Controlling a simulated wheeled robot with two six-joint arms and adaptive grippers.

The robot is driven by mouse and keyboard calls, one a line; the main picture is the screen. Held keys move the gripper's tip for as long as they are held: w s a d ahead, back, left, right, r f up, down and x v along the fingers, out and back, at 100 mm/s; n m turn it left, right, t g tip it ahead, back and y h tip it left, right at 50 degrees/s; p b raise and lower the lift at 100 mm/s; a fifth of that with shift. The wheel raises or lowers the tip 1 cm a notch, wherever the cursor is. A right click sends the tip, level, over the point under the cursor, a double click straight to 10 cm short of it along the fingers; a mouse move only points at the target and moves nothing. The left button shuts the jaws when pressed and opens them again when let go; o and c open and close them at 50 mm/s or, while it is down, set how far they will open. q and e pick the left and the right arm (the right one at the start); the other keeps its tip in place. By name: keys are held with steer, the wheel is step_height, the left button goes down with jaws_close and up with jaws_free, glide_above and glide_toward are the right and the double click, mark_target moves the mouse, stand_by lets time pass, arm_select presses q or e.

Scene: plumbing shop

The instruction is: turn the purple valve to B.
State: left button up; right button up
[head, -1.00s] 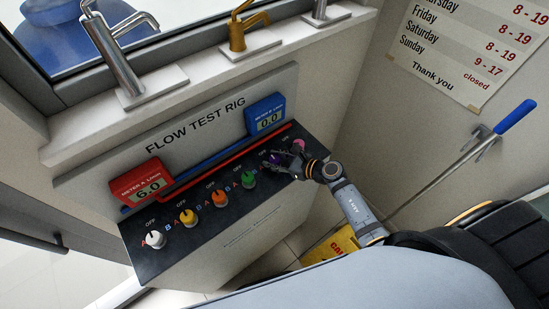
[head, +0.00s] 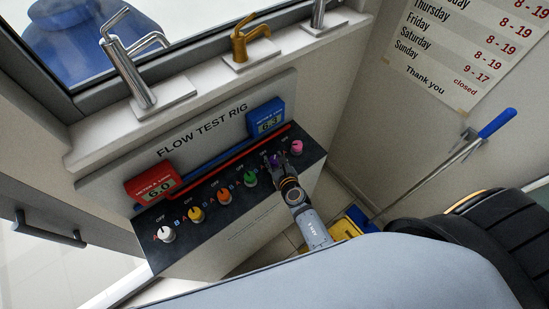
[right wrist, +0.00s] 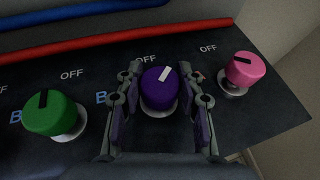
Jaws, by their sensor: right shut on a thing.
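The purple valve (right wrist: 155,98) is a round knob with a white pointer mark, on the dark sloping panel (head: 205,222) of the flow test rig. In the right wrist view its mark points up and slightly right. An OFF label lies above it and a blue B (right wrist: 101,97) to its left. The label on its right is mostly hidden by a finger. My right gripper (right wrist: 160,118) is shut on the purple valve, one finger on each side. In the head view this gripper (head: 276,163) covers much of the knob. My left gripper is not in view.
The green valve (right wrist: 50,118) is left of the purple one, the pink valve (right wrist: 243,70) right. Orange, yellow and white valves sit farther left. The red meter (head: 149,183) reads 6.0; the blue meter (head: 267,117) seems to read 6.3. Faucets stand on the ledge above.

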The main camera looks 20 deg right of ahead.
steer(key=shift+h, duration=0.3)
steer(key=o, duration=1.2)
